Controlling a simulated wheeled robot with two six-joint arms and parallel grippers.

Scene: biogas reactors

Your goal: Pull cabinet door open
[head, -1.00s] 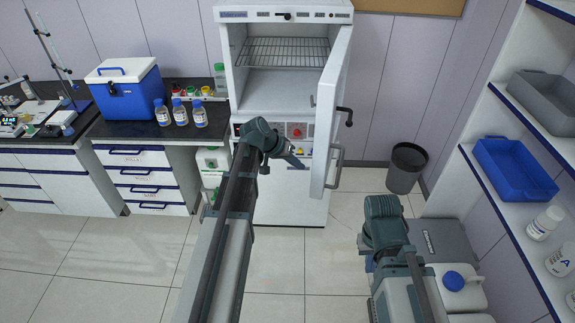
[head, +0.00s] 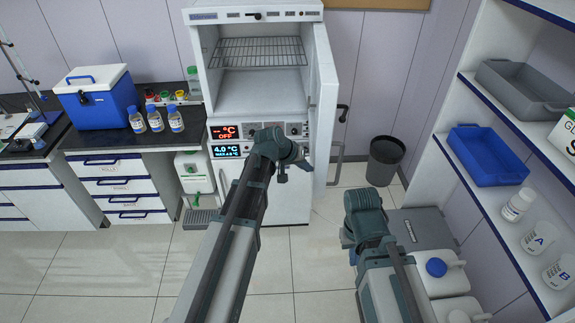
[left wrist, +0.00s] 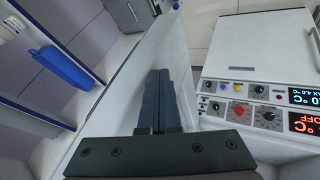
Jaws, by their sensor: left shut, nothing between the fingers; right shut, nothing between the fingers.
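The white cabinet (head: 198,70) stands at the back, with a wire shelf (head: 258,51) inside. Its door (head: 325,95) stands open on the right side, with a grey handle (head: 335,163) on its outer face. My left gripper (head: 308,166) is shut and empty, low in front of the cabinet on the inner side of the door. In the left wrist view its closed fingers (left wrist: 158,88) point along the door panel (left wrist: 180,40); I cannot tell whether they touch it. My right gripper (head: 348,242) is shut and empty, at the right, away from the cabinet, mostly hidden by its wrist.
A black bin (head: 386,160) stands right of the door. White shelving with a blue tray (head: 487,155) is at the far right. A grey box (head: 425,228) and white canisters (head: 440,275) are beside my right arm. A bench with a blue cooler (head: 97,100) is left. The floor ahead is clear.

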